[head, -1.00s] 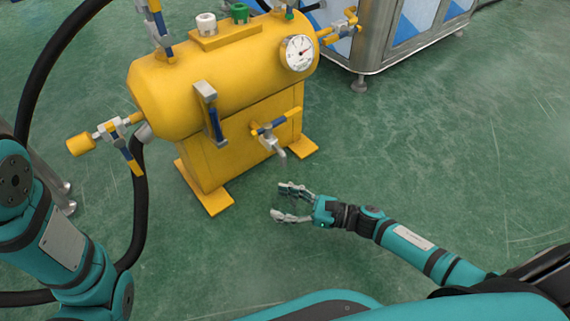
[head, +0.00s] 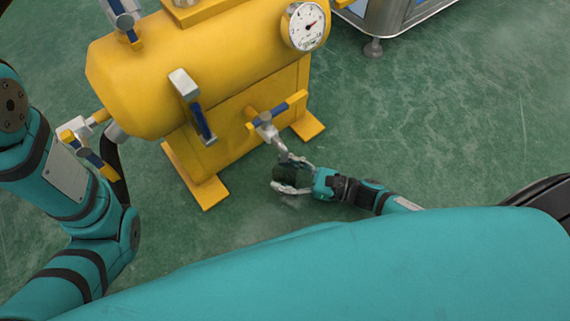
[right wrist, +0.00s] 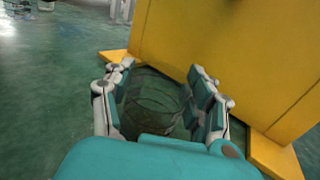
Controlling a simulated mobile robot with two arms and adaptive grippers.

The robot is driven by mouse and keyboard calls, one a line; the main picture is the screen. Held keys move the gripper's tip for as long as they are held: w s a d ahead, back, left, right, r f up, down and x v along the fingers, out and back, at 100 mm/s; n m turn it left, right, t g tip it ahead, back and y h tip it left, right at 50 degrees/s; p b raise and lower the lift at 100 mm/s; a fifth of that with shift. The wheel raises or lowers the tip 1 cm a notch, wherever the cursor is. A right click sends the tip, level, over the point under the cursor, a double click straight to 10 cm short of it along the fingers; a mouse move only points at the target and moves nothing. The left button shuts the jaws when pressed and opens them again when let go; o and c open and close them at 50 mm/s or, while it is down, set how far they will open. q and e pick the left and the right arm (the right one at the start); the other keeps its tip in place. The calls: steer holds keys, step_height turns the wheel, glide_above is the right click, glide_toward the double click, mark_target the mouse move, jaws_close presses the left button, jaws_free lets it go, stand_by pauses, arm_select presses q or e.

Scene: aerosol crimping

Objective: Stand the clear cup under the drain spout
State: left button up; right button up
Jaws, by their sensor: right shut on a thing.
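The clear cup (head: 290,174) looks dark and see-through between the fingers of my right gripper (head: 283,174). My right gripper is shut on it. In the right wrist view the cup (right wrist: 152,103) sits between the two fingers (right wrist: 160,98), close to the yellow base. The drain spout (head: 281,149) hangs from a valve on the front of the yellow tank (head: 150,75). In the head view its tip is right by the upper finger and the cup. I cannot tell whether the cup touches the floor. My left gripper is out of view.
The tank's yellow feet (head: 206,194) stick out on the green floor near the cup. A valve handle (head: 277,115) sits above the spout. A black hose runs at the tank's left. The floor to the right (head: 440,120) is clear.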

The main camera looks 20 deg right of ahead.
steer(key=shift+r, duration=0.1)
steer(key=o, duration=0.5)
steer(key=shift+f, duration=0.2)
steer(key=o, duration=0.5)
steer(key=shift+r, duration=0.1)
steer(key=shift+s+d+r, duration=0.1)
steer(key=shift+s+r, duration=0.05)
steer(key=p+v, duration=0.5)
steer(key=v, duration=0.5)
steer(key=shift+s+d, duration=0.2)
steer(key=shift+d, duration=0.05)
steer(key=shift+s+d+p, duration=0.3)
steer(key=shift+d, duration=0.15)
